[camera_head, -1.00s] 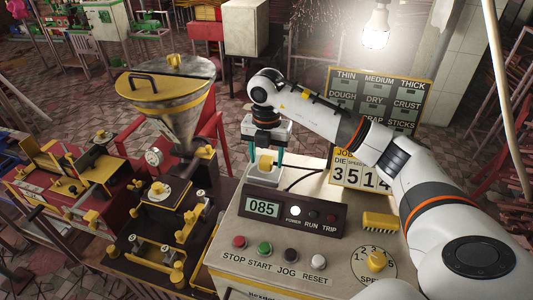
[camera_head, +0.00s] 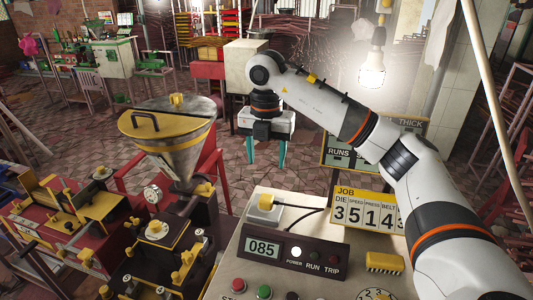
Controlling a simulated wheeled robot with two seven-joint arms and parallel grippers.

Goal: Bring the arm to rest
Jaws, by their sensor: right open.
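My right gripper (camera_head: 267,158) hangs pointing down from my right arm, which reaches in from the right side. Its two teal fingers are apart with nothing between them. In the picture it is above the white box with a yellow knob (camera_head: 265,203) at the back of the control console (camera_head: 225,284), apart from it. My left gripper is not in view.
The display panel (camera_head: 296,250) reads 085. A job sign (camera_head: 365,209) and a dark board (camera_head: 345,152) stand behind it, partly behind my arm. A metal hopper (camera_head: 178,150) rises at left. A lit bulb (camera_head: 371,70) hangs above my arm.

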